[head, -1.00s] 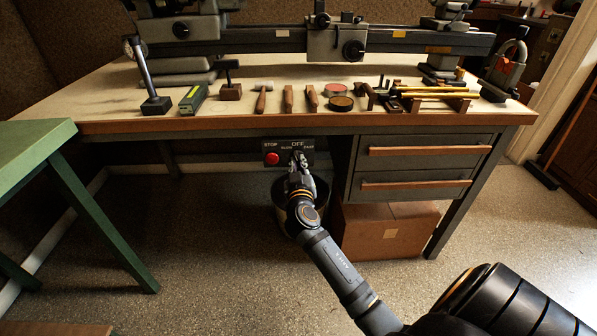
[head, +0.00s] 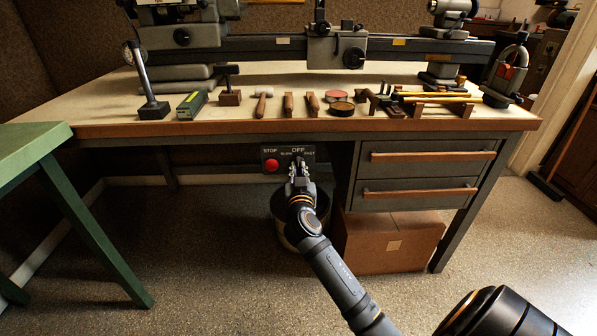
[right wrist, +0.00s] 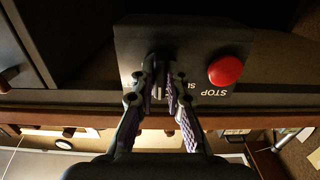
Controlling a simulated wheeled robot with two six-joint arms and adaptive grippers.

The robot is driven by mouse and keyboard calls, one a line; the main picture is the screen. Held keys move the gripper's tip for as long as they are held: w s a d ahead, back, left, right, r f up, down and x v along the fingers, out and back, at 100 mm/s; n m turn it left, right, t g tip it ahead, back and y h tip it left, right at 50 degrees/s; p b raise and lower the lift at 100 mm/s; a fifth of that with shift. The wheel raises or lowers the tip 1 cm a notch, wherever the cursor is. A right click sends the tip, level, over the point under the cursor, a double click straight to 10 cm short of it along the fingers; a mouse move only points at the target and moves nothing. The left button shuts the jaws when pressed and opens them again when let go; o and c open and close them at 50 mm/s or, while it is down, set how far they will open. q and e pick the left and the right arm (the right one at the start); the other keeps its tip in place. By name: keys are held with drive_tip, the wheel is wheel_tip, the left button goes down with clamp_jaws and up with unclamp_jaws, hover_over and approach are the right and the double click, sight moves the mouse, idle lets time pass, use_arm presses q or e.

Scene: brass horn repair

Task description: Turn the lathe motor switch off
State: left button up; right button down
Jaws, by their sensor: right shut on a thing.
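The lathe's control panel (head: 283,168) hangs under the front edge of the bench. It carries a red STOP button (head: 272,165) and a knob marked OFF, SLOW and FAST. My right gripper (head: 299,166) is in front of the panel and hides most of the knob in the head view. In the right wrist view the gripper's fingers (right wrist: 160,88) are shut on the dark switch knob (right wrist: 158,62), with the red button (right wrist: 225,70) beside them. Which label the knob points to cannot be made out. My left gripper is not in view.
The lathe (head: 250,48) stands on the workbench (head: 110,118), with hand tools along its front. Drawers (head: 425,170) are right of the panel, with a cardboard box (head: 385,238) below. A bin (head: 283,215) is behind my forearm. A green table (head: 32,142) stands left.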

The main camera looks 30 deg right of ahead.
drive_tip(key=c, duration=1.4)
unclamp_jaws()
drive_tip(key=shift+o, duration=0.2)
drive_tip(key=v, duration=0.7)
drive_tip(key=shift+s+a, duration=0.15)
drive_tip(key=shift+s, duration=0.05)
